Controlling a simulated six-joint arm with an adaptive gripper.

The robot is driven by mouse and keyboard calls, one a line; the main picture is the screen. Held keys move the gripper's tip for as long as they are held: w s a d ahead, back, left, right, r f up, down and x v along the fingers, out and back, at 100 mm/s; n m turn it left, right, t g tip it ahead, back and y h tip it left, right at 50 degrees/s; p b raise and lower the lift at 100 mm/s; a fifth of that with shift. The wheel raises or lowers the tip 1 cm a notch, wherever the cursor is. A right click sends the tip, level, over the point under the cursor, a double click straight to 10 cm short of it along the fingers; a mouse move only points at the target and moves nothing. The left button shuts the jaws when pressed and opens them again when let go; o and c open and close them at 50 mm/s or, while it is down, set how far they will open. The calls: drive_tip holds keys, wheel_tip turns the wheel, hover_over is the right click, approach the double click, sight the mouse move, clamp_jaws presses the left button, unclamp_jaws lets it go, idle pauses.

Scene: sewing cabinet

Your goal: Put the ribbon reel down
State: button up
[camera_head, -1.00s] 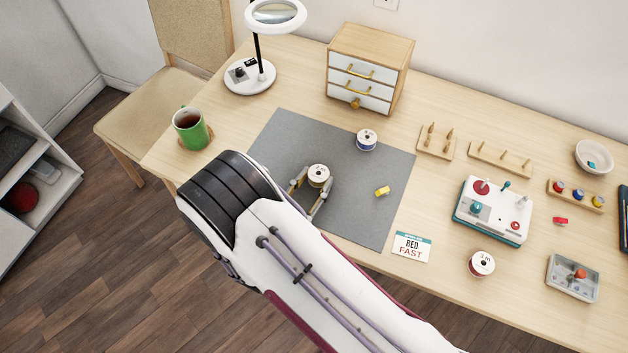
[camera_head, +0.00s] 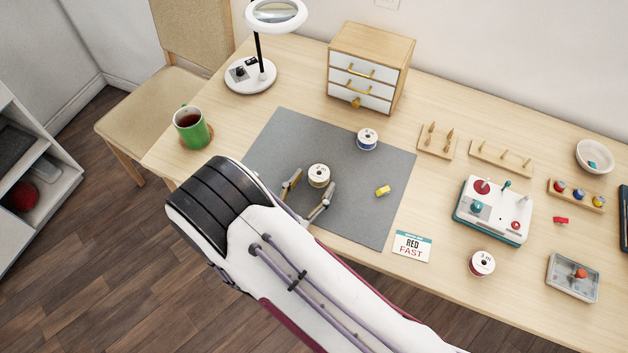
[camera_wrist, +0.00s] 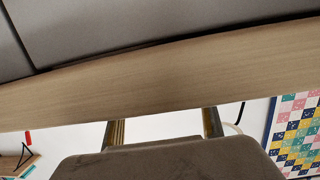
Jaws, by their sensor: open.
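The ribbon reel (camera_head: 319,175) is a white-topped spool with a tan side. In the head view it stands upright on the grey mat (camera_head: 290,130), towards its near side. My gripper (camera_head: 315,180) is open, with one finger on each side of the reel's near side. Gaps show between the fingers and the reel, and it appears free of them. My forearm hides the mat's near-left part. The reel cannot be made out in the wrist view.
A green mug (camera_head: 191,128) stands left, a drawer box (camera_head: 368,68) behind. A card (camera_head: 412,246) and another reel (camera_head: 482,263) lie right. Bare mat lies left of the reel.

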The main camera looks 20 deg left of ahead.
drive_tip(key=shift+s+a+r, duration=0.1)
drive_tip(key=shift+s+r, duration=0.15)
drive_tip(key=shift+s, duration=1.45)
drive_tip(key=shift+s+r, duration=0.25)
drive_tip(key=shift+s, duration=1.5)
drive_tip(key=shift+s+a+r, duration=0.1)
drive_tip(key=shift+s+r, duration=0.15)
drive_tip(key=shift+s, duration=1.45)
drive_tip(key=shift+w, duration=0.15)
